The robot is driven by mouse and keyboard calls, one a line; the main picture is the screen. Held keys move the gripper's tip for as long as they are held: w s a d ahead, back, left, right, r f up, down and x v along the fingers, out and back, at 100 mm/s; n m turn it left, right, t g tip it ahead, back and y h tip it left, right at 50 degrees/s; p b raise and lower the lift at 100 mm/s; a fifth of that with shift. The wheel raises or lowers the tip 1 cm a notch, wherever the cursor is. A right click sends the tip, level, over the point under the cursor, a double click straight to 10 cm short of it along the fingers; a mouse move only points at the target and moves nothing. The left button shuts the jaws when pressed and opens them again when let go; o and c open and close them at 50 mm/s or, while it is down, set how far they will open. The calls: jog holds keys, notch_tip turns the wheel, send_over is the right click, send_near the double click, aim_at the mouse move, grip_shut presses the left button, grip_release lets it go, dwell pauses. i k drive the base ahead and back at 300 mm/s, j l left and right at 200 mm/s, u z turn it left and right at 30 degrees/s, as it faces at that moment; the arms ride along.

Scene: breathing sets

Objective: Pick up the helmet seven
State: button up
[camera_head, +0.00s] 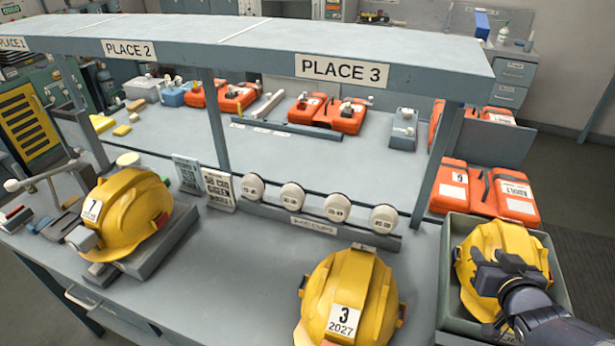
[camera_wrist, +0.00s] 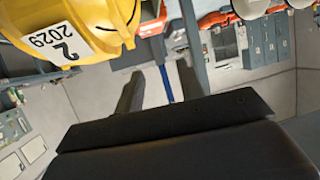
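A yellow helmet with a "7" label (camera_head: 128,205) sits on a grey stand at the left of the bench in the head view. A second yellow helmet (camera_head: 352,290), labelled 3 and 2027, stands at the front middle. A third yellow helmet (camera_head: 495,237) sits in a grey bin (camera_head: 447,270) at the right. My gripper (camera_head: 497,275) shows in front of this third helmet, far from helmet seven. In the wrist view the fingers (camera_wrist: 158,82) are apart with nothing between them. A yellow helmet labelled 2 and 2029 (camera_wrist: 75,30) shows beyond them at upper left.
Several round white canisters (camera_head: 338,207) line the bench behind the helmets. An overhead shelf beam (camera_head: 250,50) with posts stands above the bench. Orange cases (camera_head: 485,190) lie behind the bin. A metal bar tool (camera_head: 40,178) lies left of helmet seven.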

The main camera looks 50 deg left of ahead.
aim_at(125, 209)
jog(key=u, duration=2.95)
